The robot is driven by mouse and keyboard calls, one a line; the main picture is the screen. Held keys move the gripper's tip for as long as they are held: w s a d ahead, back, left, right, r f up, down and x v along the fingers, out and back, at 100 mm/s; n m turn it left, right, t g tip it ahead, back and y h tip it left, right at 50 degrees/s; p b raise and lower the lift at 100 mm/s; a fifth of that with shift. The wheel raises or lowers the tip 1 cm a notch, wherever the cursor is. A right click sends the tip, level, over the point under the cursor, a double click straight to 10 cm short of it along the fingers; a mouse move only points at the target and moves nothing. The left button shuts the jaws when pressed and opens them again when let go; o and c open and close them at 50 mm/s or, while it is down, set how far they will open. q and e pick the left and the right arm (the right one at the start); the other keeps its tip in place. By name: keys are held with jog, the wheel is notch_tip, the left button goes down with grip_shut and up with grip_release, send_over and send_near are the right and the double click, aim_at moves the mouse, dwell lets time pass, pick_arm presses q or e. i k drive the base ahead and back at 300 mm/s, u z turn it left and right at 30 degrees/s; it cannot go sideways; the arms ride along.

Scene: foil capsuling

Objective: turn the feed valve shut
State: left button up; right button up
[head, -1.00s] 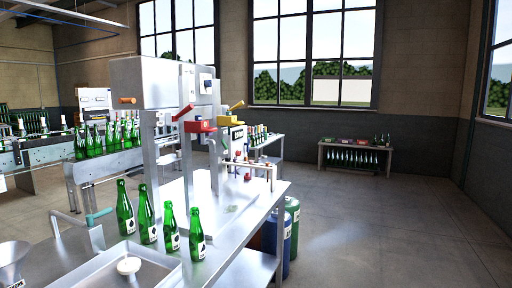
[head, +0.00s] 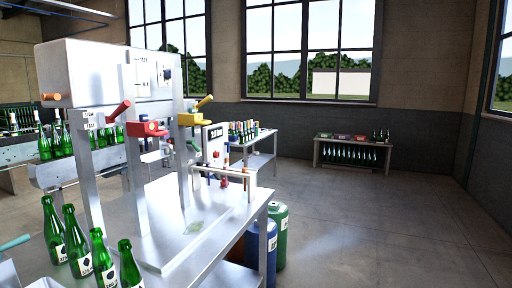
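A metal bench (head: 205,235) carries a tall grey machine (head: 95,75). A red fitting (head: 146,129) with a red lever (head: 118,111) sits on its front. A yellow fitting (head: 190,119) with a yellow lever (head: 204,102) is to the right of it. A low pipe frame with a small red part (head: 224,182) stands near the bench's right end. An orange-tipped handle (head: 50,97) sticks out at the machine's left. I cannot tell which of these is the feed valve, nor its setting. Neither of my grippers shows.
Several green bottles (head: 104,260) stand at the bench's near left. A blue cylinder (head: 262,250) and a green cylinder (head: 278,232) stand beside the bench's right end. A bottle rack (head: 352,155) is by the far wall. The floor (head: 370,230) at right is open.

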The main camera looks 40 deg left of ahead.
aim_at(189, 142)
jog(key=z, duration=0.1)
jog(key=i, duration=1.15)
jog(key=u, duration=0.9)
jog(key=i, duration=0.8)
jog(key=u, duration=0.85)
